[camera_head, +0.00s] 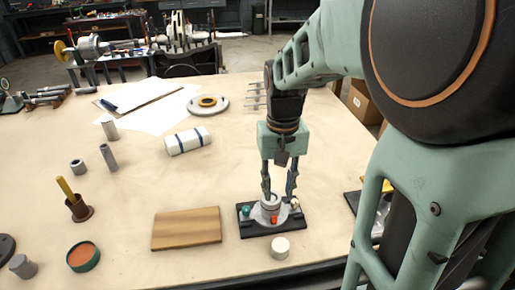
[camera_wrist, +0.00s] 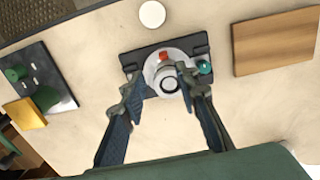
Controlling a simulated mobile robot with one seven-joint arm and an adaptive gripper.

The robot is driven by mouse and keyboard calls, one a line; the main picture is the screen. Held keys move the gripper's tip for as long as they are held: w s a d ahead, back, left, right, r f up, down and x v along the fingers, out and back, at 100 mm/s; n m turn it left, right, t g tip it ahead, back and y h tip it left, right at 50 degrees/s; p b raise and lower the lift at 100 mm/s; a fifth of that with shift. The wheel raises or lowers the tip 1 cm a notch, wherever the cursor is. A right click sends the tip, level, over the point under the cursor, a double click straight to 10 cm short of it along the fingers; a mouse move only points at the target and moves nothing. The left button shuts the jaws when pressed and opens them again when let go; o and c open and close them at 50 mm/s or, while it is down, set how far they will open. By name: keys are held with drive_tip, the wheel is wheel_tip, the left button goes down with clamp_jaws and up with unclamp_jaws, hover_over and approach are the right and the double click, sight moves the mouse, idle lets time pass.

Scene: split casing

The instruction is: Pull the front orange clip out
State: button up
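The front orange clip (camera_head: 274,219) is a small bright block on the near side of the round grey casing (camera_head: 259,214), which sits on a black base plate (camera_head: 250,230). In the wrist view the clip (camera_wrist: 165,56) shows at the casing's upper edge. My gripper (camera_head: 279,199) points down over the casing with its fingers apart. In the wrist view my gripper (camera_wrist: 155,80) has the casing's round top between or just below its fingers, closer to the right one. No finger visibly touches the clip. Any clip on the far side is hidden.
A green knob (camera_head: 245,211) and a pale knob (camera_head: 295,203) flank the casing on the plate. A white disc (camera_head: 280,247) stands just in front. A wooden board (camera_head: 187,229) lies left. A dark tray (camera_wrist: 40,82) with green and yellow parts lies at the other side.

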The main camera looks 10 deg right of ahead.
sight(274, 216)
drive_tip(key=f, duration=0.5)
drive_tip(key=f+b, duration=0.1)
drive_tip(key=f, duration=0.4)
drive_tip(key=shift+w+a+f+b, duration=0.1)
drive_tip(key=shift+a+f+b, duration=0.1)
drive_tip(key=shift+f+b, duration=0.1)
drive_tip(key=shift+c, duration=0.6)
clamp_jaws()
